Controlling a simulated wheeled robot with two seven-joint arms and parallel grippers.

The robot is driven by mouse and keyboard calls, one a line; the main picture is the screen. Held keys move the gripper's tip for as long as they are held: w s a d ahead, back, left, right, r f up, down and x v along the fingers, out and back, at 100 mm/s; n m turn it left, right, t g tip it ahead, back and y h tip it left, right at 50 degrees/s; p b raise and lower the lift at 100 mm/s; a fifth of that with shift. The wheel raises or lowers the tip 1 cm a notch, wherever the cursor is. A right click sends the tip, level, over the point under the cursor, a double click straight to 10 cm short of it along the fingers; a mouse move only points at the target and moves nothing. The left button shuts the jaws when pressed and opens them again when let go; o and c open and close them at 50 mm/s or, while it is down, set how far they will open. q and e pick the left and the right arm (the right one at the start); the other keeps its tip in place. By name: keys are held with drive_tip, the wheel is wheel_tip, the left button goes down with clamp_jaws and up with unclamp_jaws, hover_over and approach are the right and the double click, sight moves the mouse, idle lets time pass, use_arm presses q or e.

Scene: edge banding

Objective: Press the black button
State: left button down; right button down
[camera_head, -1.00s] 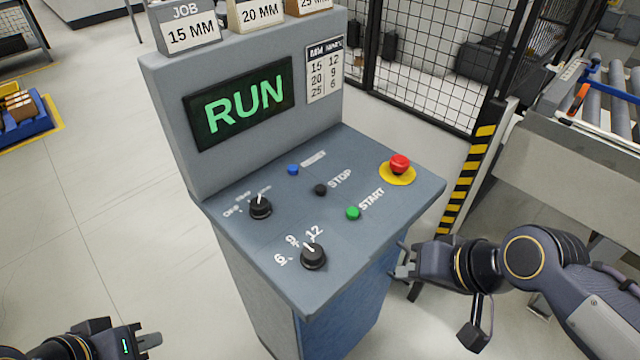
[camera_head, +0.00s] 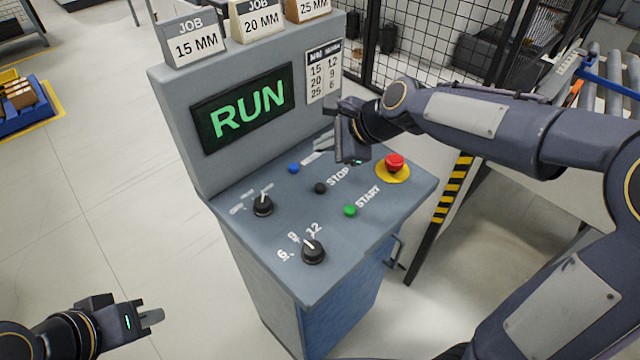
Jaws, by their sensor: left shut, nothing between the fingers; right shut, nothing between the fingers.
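The black button (camera_head: 320,188) sits on the sloped top of the grey control console (camera_head: 385,215), left of the word STOP. It is in plain view and nothing touches it. My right gripper (camera_head: 322,143) is shut and empty. It hangs over the back part of the panel, up-picture of the black button and apart from it. My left gripper (camera_head: 153,317) is shut and empty at the lower left, well away from the console.
A blue button (camera_head: 294,168), a green START button (camera_head: 350,211) and a red emergency stop (camera_head: 394,163) surround the black button. Two black knobs (camera_head: 313,251) stand nearer the front. The screen (camera_head: 242,108) reads RUN. A mesh fence (camera_head: 430,50) stands behind.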

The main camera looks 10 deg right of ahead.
drive_tip(key=shift+f, duration=0.1)
drive_tip(key=b, duration=0.7)
hover_over(324, 188)
wheel_tip(324, 188, down, 7)
drive_tip(key=shift+d+f, duration=0.1)
drive_tip(key=shift+f, duration=0.1)
drive_tip(key=shift+f+b, duration=0.6)
drive_tip(key=shift+f, duration=0.05)
idle(1.0)
drive_tip(key=shift+f, duration=0.4)
drive_tip(key=shift+f+b, duration=0.5)
drive_tip(key=shift+b, duration=0.05)
idle(0.4)
drive_tip(key=shift+r, duration=0.1)
drive_tip(key=shift+r+p, duration=0.8)
drive_tip(key=shift+p, duration=0.25)
